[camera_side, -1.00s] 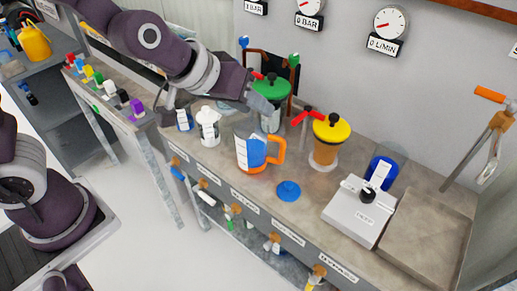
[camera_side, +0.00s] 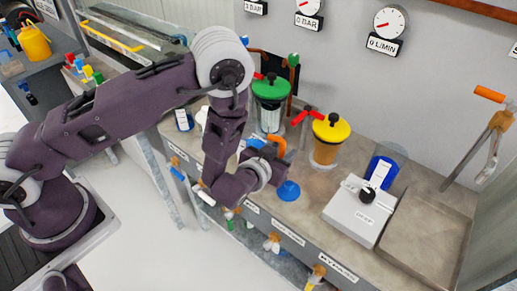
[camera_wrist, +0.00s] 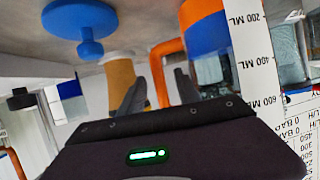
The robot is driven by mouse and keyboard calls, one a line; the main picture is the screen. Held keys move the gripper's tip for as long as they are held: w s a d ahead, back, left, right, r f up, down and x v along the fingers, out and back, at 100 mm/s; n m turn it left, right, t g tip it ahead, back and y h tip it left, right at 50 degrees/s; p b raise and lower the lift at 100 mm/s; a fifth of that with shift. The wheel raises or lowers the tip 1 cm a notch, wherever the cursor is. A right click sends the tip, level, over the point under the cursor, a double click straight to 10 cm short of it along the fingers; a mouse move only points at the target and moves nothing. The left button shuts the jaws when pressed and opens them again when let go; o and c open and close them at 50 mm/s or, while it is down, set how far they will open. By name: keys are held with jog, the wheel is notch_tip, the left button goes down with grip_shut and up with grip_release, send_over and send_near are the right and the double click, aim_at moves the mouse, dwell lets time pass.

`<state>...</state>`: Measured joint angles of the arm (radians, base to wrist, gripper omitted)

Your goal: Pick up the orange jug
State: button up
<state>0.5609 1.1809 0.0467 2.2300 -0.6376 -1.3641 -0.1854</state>
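The orange jug, with an orange base, blue body and white millilitre scale, stands on the bench. In the side view my arm hides most of it; its orange handle (camera_side: 278,145) and a bit of blue (camera_side: 256,143) show. In the wrist view, which looks upside down, the jug body (camera_wrist: 207,35) is at upper right and its handle (camera_wrist: 158,78) in the middle. My gripper (camera_wrist: 160,80) is open, its two dark fingers showing on either side of the handle. I cannot tell whether they touch it. In the side view my gripper (camera_side: 272,163) is at the jug.
A blue lid (camera_side: 288,190) lies just right of my gripper, also in the wrist view (camera_wrist: 85,20). Behind stand a green-lidded container (camera_side: 271,88) and a yellow-lidded one (camera_side: 331,128).

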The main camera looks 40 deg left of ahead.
jog(key=shift+w+a+f, duration=0.1)
jog(key=shift+w, duration=0.1)
grip_shut()
dwell(1.3)
